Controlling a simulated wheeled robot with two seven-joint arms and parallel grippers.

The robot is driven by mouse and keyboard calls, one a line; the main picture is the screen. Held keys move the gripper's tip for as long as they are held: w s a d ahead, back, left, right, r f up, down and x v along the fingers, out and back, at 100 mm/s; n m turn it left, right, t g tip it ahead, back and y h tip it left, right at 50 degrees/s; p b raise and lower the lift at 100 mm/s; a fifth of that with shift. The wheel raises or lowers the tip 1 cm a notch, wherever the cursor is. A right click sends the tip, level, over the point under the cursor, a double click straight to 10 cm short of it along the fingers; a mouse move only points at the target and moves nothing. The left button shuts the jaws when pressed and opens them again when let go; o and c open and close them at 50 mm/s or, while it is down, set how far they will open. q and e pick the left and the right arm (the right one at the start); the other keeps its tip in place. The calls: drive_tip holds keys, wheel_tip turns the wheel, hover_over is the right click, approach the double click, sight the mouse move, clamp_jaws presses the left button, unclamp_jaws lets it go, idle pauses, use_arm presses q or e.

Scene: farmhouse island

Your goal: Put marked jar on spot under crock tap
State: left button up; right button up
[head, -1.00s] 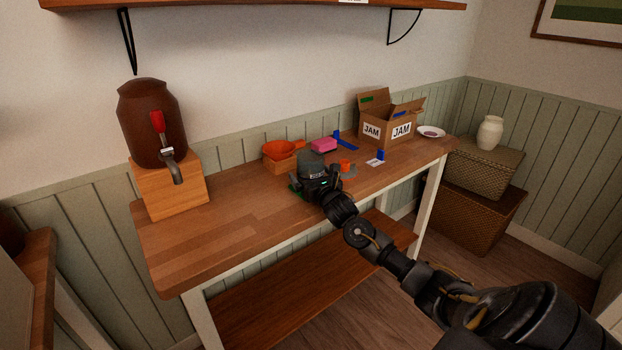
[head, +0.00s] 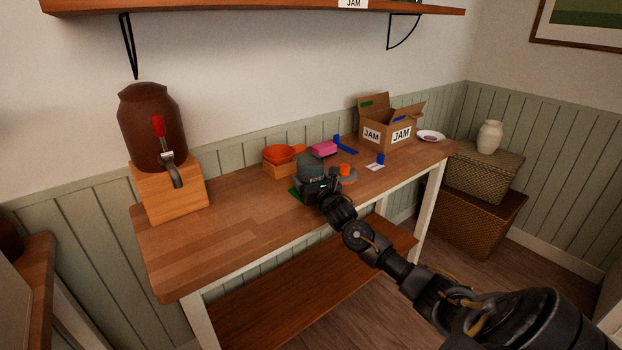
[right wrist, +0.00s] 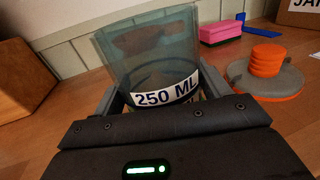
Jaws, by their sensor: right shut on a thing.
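The marked jar is clear bluish glass with a white "250 ML" band (right wrist: 150,50) in the right wrist view. My right gripper (right wrist: 160,105) is shut on it, one finger on each side. The brown crock (head: 151,125) stands on a wooden block (head: 172,192) at the left end of the counter. Its tap (head: 173,170) has a red handle and hangs over the block's front. I see no distinct spot mark under the tap. My left gripper is not in view.
Behind the gripper are an orange funnel (head: 283,153) on a wooden stand and a pink sponge (head: 324,149). A grey disc with orange rings (right wrist: 266,75) lies to the jar's right. A JAM box (head: 386,130) stands farther right. The counter between tap and gripper (head: 235,210) is clear.

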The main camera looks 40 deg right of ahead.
drive_tip(key=shift+r, duration=0.25)
drive_tip(key=shift+r+p, duration=0.45)
drive_tip(key=shift+p, duration=0.1)
idle(1.0)
drive_tip(key=shift+n+y, duration=0.4)
drive_tip(key=shift+y, duration=0.2)
drive_tip(key=a, duration=0.3)
drive_tip(key=w+a+r, duration=0.1)
drive_tip(key=a, duration=0.3)
drive_tip(key=a+r, duration=0.1)
drive_tip(key=a, duration=0.2)
drive_tip(key=shift+w+a, duration=0.15)
drive_tip(key=shift+a, duration=0.05)
drive_tip(key=s+a+n+y, duration=0.1)
drive_tip(key=s+a, duration=0.2)
drive_tip(key=a, duration=0.5)
drive_tip(key=s+a+n+y, duration=0.1)
drive_tip(key=s+a+y, duration=0.1)
drive_tip(key=a, duration=0.7)
drive_tip(key=s+a+n+y, duration=0.1)
drive_tip(key=s+a, duration=0.3)
drive_tip(key=a, duration=0.5)
drive_tip(key=shift+s+a+f+t+y, duration=0.15)
drive_tip(key=shift+t+y, duration=0.15)
drive_tip(key=shift+y, duration=0.2)
drive_tip(key=shift+s+a+f, duration=0.15)
drive_tip(key=shift+s+a, duration=0.05)
